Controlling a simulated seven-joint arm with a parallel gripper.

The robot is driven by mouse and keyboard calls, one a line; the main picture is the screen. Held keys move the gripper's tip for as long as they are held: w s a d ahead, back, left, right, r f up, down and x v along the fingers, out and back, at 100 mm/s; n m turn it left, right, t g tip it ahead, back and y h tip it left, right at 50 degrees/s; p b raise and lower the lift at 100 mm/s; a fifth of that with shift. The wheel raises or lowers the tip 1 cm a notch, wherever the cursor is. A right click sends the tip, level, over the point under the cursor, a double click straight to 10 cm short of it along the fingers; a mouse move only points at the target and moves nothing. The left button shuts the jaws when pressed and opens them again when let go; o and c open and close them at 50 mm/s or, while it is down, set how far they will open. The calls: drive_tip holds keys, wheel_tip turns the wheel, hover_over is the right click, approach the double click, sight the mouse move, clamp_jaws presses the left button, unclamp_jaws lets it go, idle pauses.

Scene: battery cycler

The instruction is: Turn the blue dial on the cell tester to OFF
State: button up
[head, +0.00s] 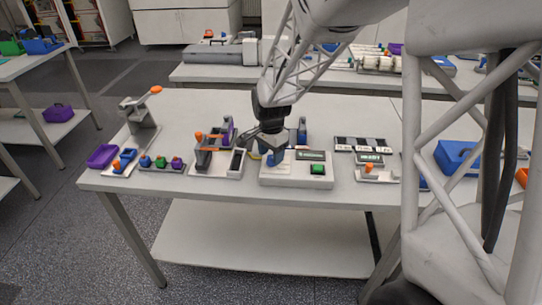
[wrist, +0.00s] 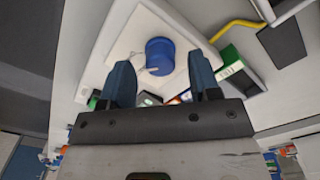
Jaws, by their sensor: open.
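The cell tester (head: 290,181) is a pale box near the front middle of the bench, with a small display and a green button (head: 318,169). Its round blue dial (wrist: 160,50) shows in the wrist view on a white panel, beyond the fingertips and between their lines. A small white mark lies at the dial's lower left; I cannot read the dial's setting. My gripper (wrist: 161,78) is open and empty, with a dark blue finger on either side. In the head view my gripper (head: 270,152) is over the tester's left part and largely hides the dial.
Left of the tester stands a tray (head: 231,173) with purple and orange parts. Colored knobs (head: 161,163) and a purple bin (head: 102,156) are further left. A unit with an orange lever (head: 370,168) is at the right. A yellow bar (wrist: 235,27) shows near the dial.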

drive_tip(key=shift+f, duration=0.65)
drive_tip(key=c, duration=0.9)
drive_tip(key=shift+c, duration=0.2)
